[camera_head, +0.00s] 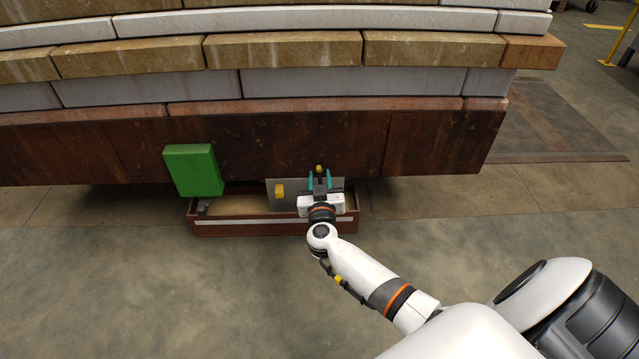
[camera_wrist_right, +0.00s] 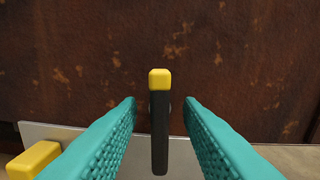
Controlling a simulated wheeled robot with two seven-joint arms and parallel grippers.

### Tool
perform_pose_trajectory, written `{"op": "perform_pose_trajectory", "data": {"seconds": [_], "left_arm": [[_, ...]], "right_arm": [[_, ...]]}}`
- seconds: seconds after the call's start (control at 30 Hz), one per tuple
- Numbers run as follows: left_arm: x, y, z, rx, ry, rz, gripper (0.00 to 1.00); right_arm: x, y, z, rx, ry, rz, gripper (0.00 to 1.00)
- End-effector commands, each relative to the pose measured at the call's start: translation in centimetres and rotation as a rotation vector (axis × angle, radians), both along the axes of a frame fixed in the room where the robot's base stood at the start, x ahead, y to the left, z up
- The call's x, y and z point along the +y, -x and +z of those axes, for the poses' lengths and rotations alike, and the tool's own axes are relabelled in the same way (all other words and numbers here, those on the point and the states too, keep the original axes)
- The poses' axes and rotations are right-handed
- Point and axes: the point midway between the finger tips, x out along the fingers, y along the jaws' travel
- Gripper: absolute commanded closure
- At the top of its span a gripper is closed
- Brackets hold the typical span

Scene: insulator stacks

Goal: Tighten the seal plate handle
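The seal plate (camera_head: 285,195) is a flat grey plate at the base of the rusty brown wall; its top edge also shows in the right wrist view (camera_wrist_right: 60,132). A handle (camera_wrist_right: 160,120) with a black bar and a yellow tip stands upright against the wall; its yellow tip shows in the head view (camera_head: 319,168). My right gripper (camera_head: 319,181) is in front of the plate. Its teal fingers (camera_wrist_right: 160,115) are open, one on each side of the handle, with a gap on both sides. My left gripper is not in view.
A yellow block (camera_head: 280,190) sits on the plate, left of the gripper. A green box (camera_head: 193,170) stands at the left. A reddish-brown tray (camera_head: 250,228) lies below the plate. Layered bricks (camera_head: 283,50) rise above the wall. The concrete floor in front is clear.

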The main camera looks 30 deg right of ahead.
Motion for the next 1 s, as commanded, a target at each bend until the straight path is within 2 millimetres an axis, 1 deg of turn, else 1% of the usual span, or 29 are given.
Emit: {"op": "perform_pose_trajectory", "data": {"seconds": [0.03, 0.13, 0.43, 0.47, 0.6, 0.67, 0.87, 1.0], "left_arm": [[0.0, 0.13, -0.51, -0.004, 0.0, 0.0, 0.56], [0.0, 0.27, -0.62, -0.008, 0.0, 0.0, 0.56], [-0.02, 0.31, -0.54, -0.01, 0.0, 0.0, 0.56], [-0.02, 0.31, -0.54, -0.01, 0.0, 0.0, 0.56], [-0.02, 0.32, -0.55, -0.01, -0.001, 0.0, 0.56], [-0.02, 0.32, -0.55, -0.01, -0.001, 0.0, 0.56], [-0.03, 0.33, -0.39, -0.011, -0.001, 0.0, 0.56], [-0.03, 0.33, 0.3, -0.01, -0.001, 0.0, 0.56]], "right_arm": [[-0.31, -0.48, -0.25, -0.002, 0.001, -0.001, 0.67], [-0.64, -0.99, -0.14, 0.0, 0.0, -0.001, 0.67], [-0.75, -1.19, 0.04, 0.001, -0.001, 0.0, 0.67], [-0.75, -1.18, 0.04, 0.001, -0.001, 0.0, 0.69], [-0.74, -1.18, 0.03, 0.001, -0.001, 0.0, 0.92], [-0.74, -1.18, 0.02, 0.001, -0.001, 0.0, 1.0], [-0.73, -1.16, 0.07, -0.002, -0.005, 0.0, 1.0], [-0.72, -1.14, 0.21, -0.015, -0.028, 0.0, 1.0]]}}
